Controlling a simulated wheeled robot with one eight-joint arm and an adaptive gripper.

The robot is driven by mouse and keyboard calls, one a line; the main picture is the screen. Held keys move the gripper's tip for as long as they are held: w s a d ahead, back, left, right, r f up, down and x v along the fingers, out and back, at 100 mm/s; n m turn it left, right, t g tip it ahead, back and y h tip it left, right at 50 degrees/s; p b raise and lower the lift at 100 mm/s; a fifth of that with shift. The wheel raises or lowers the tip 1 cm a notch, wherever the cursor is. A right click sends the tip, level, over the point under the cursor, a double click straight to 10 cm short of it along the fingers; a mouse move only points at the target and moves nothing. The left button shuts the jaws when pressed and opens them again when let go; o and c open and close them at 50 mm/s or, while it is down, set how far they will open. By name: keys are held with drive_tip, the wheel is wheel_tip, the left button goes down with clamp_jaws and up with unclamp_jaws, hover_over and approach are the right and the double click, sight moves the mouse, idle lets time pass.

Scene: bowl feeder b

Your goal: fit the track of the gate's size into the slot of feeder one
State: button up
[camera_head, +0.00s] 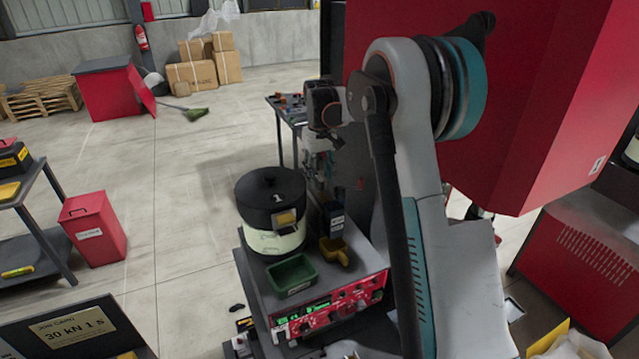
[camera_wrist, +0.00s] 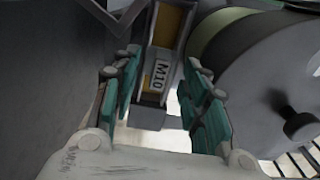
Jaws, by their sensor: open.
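Feeder one is a cream bowl (camera_head: 272,240) with a black lid (camera_head: 270,188) marked 1, on a grey base with a red control panel (camera_head: 335,308). A small yellow-and-grey fitting (camera_head: 287,219) sits on the bowl's front. My gripper (camera_wrist: 162,82) is open and empty, pointing down beside the bowl. In the wrist view, a grey channel-like part (camera_wrist: 155,117) with a yellowish inside and an M10 label (camera_wrist: 158,74) shows between and beyond the fingers. I cannot tell whether it is gate or track. The lid (camera_wrist: 270,90) is close on the right. No separate track is clearly identifiable.
A green tray (camera_head: 292,277) and a yellow scoop-like part (camera_head: 336,252) are on the base's top. A dark labelled block (camera_head: 335,220) stands behind the scoop-like part. A large red cabinet (camera_head: 540,90) is at right. A red bin (camera_head: 92,228) stands left; the floor between is open.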

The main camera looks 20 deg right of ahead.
sight(319, 179)
wheel_tip(319, 179, up, 9)
drive_tip(key=s+a+r+t, duration=0.2)
drive_tip(key=s+a+r, duration=0.25)
drive_tip(key=s, duration=0.35)
drive_tip(key=s+a+r+t, duration=0.1)
drive_tip(key=s+a+r, duration=0.3)
drive_tip(key=s, duration=0.5)
drive_tip(key=s+a+f+t, duration=0.2)
drive_tip(key=s+a+f, duration=0.1)
drive_tip(key=s, duration=0.7)
drive_tip(key=s+a+f+t, duration=0.2)
drive_tip(key=s+f, duration=0.4)
drive_tip(key=s, duration=0.4)
drive_tip(key=shift+a+f, duration=0.15)
drive_tip(key=shift+a, duration=0.55)
drive_tip(key=shift+b, duration=0.35)
wheel_tip(319, 179, down, 28)
drive_tip(key=b, duration=2.7)
drive_tip(key=shift+r, duration=0.25)
